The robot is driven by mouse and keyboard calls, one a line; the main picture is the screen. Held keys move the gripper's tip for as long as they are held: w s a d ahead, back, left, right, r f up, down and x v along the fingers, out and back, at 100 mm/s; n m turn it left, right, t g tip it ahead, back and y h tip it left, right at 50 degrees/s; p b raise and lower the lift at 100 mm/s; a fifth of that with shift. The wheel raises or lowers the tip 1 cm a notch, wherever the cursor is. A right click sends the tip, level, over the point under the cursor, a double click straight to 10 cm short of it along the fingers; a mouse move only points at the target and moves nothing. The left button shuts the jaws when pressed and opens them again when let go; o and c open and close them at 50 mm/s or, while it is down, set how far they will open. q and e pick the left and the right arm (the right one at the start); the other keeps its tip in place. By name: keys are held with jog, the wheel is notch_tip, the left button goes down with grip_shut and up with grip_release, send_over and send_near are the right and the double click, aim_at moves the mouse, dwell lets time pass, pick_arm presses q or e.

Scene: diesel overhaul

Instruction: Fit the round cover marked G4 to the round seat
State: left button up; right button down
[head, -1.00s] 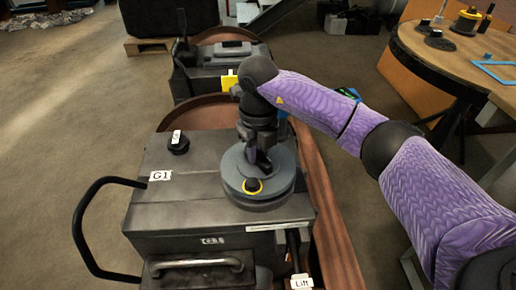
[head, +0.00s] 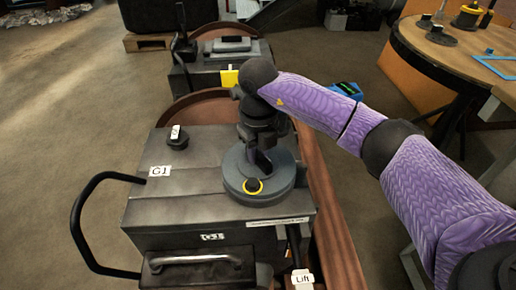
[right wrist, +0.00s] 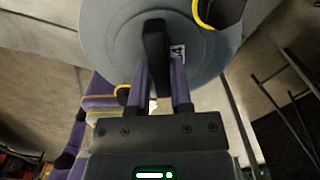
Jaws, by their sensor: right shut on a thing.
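The grey round cover (head: 275,180) is on top of the dark machine box, over the place where a round seat would be hidden. Its upright dark handle (right wrist: 155,50) is between the fingers of my right gripper (right wrist: 160,85), which is shut on it. A label ending in 4 shows on the cover beside the handle in the right wrist view. In the head view my right gripper (head: 262,158) is above the cover's middle. A black knob with a yellow ring (head: 253,186) is at the near side of the cover. The cover looks level; I cannot tell whether it is fully seated.
The box (head: 160,205) bears a G1 label (head: 160,171), a small black knob (head: 178,136) and a front handle (head: 195,259). A black side rail (head: 80,225) sticks out left. A second machine (head: 225,58) stands behind. A wooden table (head: 455,45) is at right.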

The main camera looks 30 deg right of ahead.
dwell(0.3)
jog(key=c, duration=0.6)
grip_release()
pick_arm(q)
jog(key=shift+w+f, duration=0.15)
jog(key=shift+w, duration=0.3)
pick_arm(e)
jog(key=shift+o, duration=0.8)
pick_arm(q)
jog(key=shift+t, duration=0.3)
jog(key=p+v, duration=0.5)
jog(key=shift+s+a, duration=0.15)
jog(key=shift+a, duration=0.05)
pick_arm(e)
notch_tip(320, 180, up, 10)
